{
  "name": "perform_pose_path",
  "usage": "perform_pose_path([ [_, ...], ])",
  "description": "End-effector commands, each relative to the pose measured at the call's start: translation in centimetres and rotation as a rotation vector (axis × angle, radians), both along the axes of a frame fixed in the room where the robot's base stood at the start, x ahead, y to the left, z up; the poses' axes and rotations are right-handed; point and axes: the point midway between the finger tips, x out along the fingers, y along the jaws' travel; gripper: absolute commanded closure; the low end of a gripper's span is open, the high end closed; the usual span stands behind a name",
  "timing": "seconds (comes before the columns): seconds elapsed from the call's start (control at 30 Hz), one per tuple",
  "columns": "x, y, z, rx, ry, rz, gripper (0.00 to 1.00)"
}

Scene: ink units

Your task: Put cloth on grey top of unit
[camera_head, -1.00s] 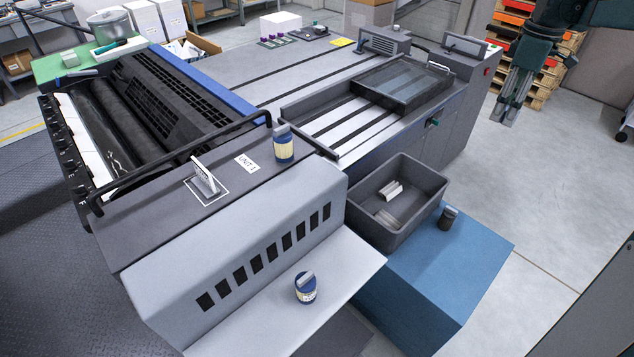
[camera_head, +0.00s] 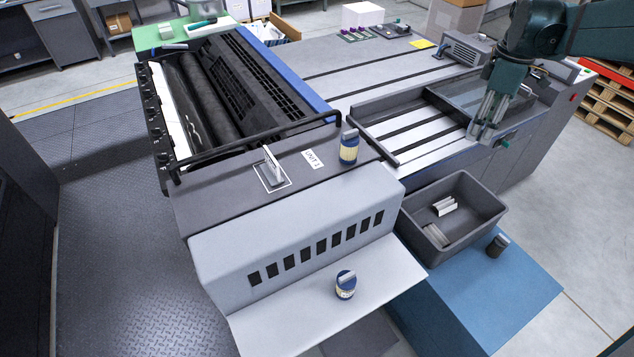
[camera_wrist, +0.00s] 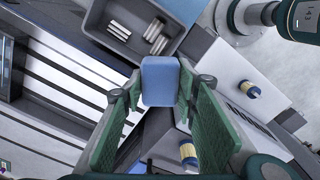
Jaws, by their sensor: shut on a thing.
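A light blue folded cloth (camera_wrist: 160,80) is between the fingertips of my gripper (camera_wrist: 158,88) in the wrist view, and the fingers are shut on it. In the head view my gripper (camera_head: 482,128) hangs at the right over the machine's recessed bed; I cannot make out the cloth there. The dark grey top of the unit (camera_head: 222,190) lies left of my gripper, with a UNIT 1 label (camera_head: 313,159) on it. A blue jar (camera_head: 348,148) and an upright-handled tool (camera_head: 271,168) stand on this top, with bare room at its left.
A dark grey bin (camera_head: 465,195) with pale blocks sits on a blue stand (camera_head: 480,290), with a small dark jar (camera_head: 497,246) beside it. Another blue jar (camera_head: 345,285) stands on the pale front ledge. A black rail (camera_head: 240,140) runs along the top's back edge.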

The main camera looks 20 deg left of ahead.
Motion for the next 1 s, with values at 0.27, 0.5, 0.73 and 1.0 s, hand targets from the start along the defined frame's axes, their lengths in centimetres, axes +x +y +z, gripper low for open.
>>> perform_pose_path([
  [0.27,-1.1,7.6,0.2,0.0,0.0,0.129,0.79],
  [0.5,-2.6,13.6,0.2,0.0,0.0,0.236,0.79],
  [0.73,-4.5,19.2,0.2,0.0,0.0,0.34,0.79],
  [1.0,-7.4,25.5,0.2,0.0,0.0,0.462,0.79],
])
